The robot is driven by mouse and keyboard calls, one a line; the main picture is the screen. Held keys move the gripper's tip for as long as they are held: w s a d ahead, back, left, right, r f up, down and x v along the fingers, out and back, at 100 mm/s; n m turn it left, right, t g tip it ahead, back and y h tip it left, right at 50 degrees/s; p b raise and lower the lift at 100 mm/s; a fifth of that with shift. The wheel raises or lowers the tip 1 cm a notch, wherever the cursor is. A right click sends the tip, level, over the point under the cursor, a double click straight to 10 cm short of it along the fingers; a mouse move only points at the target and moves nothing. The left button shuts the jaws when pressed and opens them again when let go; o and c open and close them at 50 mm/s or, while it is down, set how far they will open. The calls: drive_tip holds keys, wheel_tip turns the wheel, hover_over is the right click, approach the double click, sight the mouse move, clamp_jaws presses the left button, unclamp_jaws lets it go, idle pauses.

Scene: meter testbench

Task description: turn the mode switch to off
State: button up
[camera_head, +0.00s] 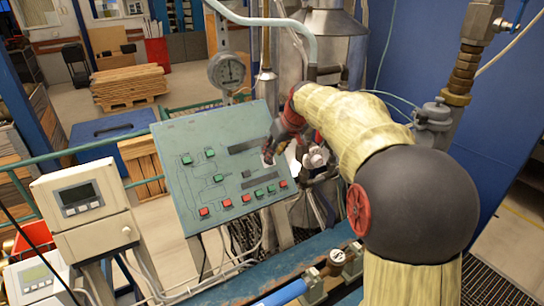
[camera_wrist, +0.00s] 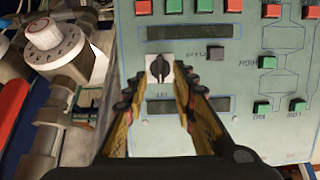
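The mode switch is a small black rotary knob (camera_wrist: 159,69) on a white square plate, set in the green control panel (camera_wrist: 240,80). In the wrist view its grip stands roughly upright in the picture. Small lettering is near the plate, too small to read surely. My gripper (camera_wrist: 158,78) is open, with one finger on each side of the knob; I cannot tell whether they touch it. In the head view my gripper (camera_head: 268,153) is at the right part of the panel (camera_head: 190,165) and hides most of the switch.
Red and green buttons (camera_head: 246,198) line the panel's lower edge. A black button (camera_wrist: 215,53) is beside the switch, with dark displays above and below. A white dial valve (camera_wrist: 52,40) and pipes stand close beside the panel. A pressure gauge (camera_head: 227,70) rises behind it.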

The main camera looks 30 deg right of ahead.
drive_tip(key=v, duration=0.8)
drive_tip(key=shift+s+r, duration=0.2)
drive_tip(key=s+a+f+m+g, duration=0.2)
drive_tip(key=s+f+m, duration=0.1)
drive_tip(key=s+f, duration=0.45)
drive_tip(key=s+a+f+n+b, duration=0.1)
drive_tip(key=s+a+f+b, duration=0.1)
drive_tip(key=s+a, duration=0.3)
drive_tip(key=s+a+f+b, duration=0.2)
drive_tip(key=s+a+f, duration=0.3)
drive_tip(key=s, duration=0.6)
drive_tip(key=s+a+f+n+t+b, duration=0.1)
drive_tip(key=s+a+f+b, duration=0.2)
drive_tip(key=s+a, duration=0.4)
drive_tip(key=shift+s+a+f+n, duration=0.15)
drive_tip(key=shift+s+f+n, duration=0.15)
drive_tip(key=shift+s+f, duration=0.25)
